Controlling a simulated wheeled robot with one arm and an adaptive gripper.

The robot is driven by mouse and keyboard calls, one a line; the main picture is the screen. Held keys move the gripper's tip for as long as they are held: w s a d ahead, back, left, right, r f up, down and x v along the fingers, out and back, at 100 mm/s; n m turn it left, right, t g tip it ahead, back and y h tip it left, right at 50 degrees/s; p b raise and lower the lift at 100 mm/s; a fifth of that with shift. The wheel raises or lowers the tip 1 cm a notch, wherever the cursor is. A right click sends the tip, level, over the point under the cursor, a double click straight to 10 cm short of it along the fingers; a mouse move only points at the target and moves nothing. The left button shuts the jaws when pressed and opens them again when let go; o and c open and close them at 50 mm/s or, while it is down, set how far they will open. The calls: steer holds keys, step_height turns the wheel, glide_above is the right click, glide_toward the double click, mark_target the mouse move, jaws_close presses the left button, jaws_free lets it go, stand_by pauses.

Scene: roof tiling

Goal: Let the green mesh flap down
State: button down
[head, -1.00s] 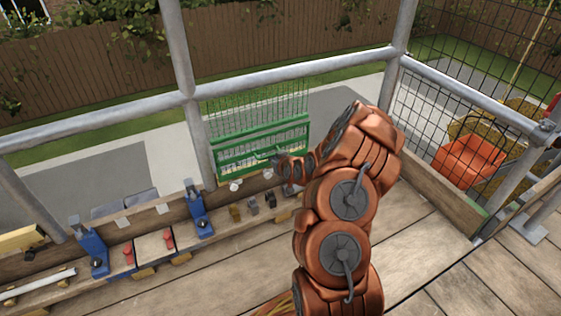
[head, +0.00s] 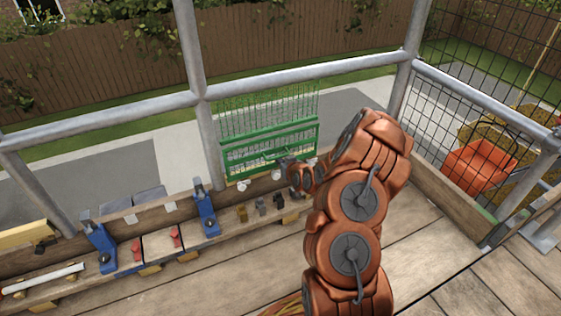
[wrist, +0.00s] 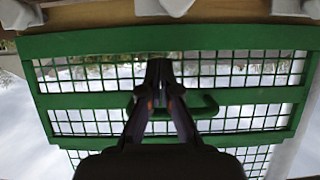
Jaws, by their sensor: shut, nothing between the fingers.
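The green mesh flap (head: 240,165) stands upright at the outer edge of the platform, with its green frame and bars in front of the wire mesh. In the wrist view the flap (wrist: 75,101) fills most of the picture, with a green handle (wrist: 208,108) on its middle bar. My gripper (wrist: 163,65) is shut and empty, its fingers in front of the flap and across the handle's line of sight. I cannot tell whether the fingers touch it. In the head view my gripper (head: 285,163) is small and partly merges with the flap's lower right part.
Grey scaffold rails (head: 300,79) and posts run around the platform. Blue clamps (head: 207,208) and red pieces sit on a wooden ledge at left. A dark wire fence and an orange bucket (head: 478,163) stand at right. The plank floor (head: 230,285) is open in front.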

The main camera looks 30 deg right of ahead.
steer(key=s+a+f+p, duration=0.1)
steer(key=s+p, duration=0.3)
steer(key=s, duration=0.8)
steer(key=shift+s+f+p, duration=0.3)
steer(key=shift+s+f, duration=0.1)
steer(key=shift+f, duration=0.25)
steer(key=shift+a, duration=0.15)
